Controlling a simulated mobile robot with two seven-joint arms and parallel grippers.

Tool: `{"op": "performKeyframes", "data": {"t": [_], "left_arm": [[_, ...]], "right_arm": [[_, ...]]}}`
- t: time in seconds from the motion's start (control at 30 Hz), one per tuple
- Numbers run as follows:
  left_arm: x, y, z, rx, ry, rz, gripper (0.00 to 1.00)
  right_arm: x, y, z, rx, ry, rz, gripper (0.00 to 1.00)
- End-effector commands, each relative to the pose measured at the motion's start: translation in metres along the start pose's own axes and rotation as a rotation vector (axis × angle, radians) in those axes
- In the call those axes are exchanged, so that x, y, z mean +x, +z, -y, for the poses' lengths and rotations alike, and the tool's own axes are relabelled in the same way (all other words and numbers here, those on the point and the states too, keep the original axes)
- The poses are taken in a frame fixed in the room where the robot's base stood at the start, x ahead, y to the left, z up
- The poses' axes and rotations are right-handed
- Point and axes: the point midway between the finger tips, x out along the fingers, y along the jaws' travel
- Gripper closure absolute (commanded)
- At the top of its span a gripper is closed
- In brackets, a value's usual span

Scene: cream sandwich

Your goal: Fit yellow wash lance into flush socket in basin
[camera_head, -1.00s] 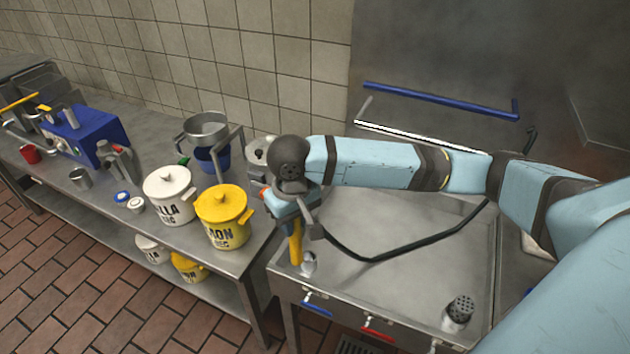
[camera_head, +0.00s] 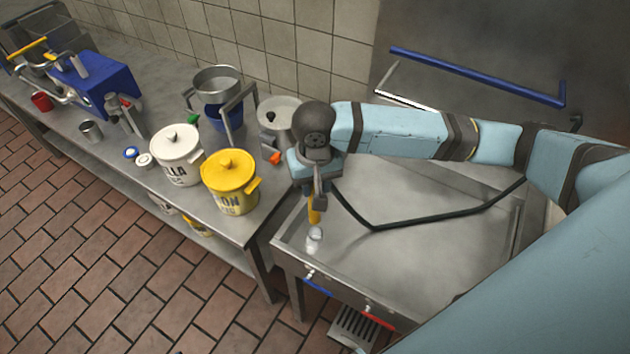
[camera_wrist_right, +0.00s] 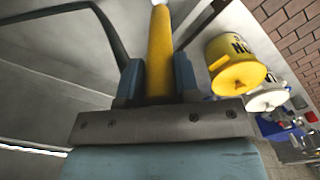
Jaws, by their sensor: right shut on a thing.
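The yellow wash lance (camera_head: 314,211) hangs upright from my right gripper (camera_head: 318,188), which is shut on it. In the right wrist view the yellow lance (camera_wrist_right: 160,55) runs between the two blue-grey fingers (camera_wrist_right: 157,82). A small pale metal socket (camera_head: 314,238) stands in the near left corner of the steel basin (camera_head: 400,255). The lance's lower end shows just above or behind the socket in the head view; I cannot tell whether they touch. My left gripper is not in view.
A black hose (camera_head: 430,222) droops across the basin from near my gripper. Left of the basin, a steel table holds a yellow pot (camera_head: 230,183) and a white pot (camera_head: 177,157). A blue rail (camera_head: 470,74) is behind the basin.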

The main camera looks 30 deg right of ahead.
Motion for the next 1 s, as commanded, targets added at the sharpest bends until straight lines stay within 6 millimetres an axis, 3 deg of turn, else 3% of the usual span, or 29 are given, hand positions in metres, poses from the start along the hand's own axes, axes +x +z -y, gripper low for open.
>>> {"op": "performKeyframes", "data": {"t": [0.3, 0.7, 1.0], "left_arm": [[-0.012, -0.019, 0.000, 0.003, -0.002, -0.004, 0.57], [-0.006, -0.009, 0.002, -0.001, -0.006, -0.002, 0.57], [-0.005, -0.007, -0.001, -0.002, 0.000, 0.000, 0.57]], "right_arm": [[-0.005, 0.001, 0.000, 0.000, -0.001, 0.002, 1.00], [0.039, 0.001, 0.000, 0.000, 0.000, 0.001, 1.00], [0.056, 0.001, 0.000, 0.000, -0.001, 0.000, 1.00]]}}
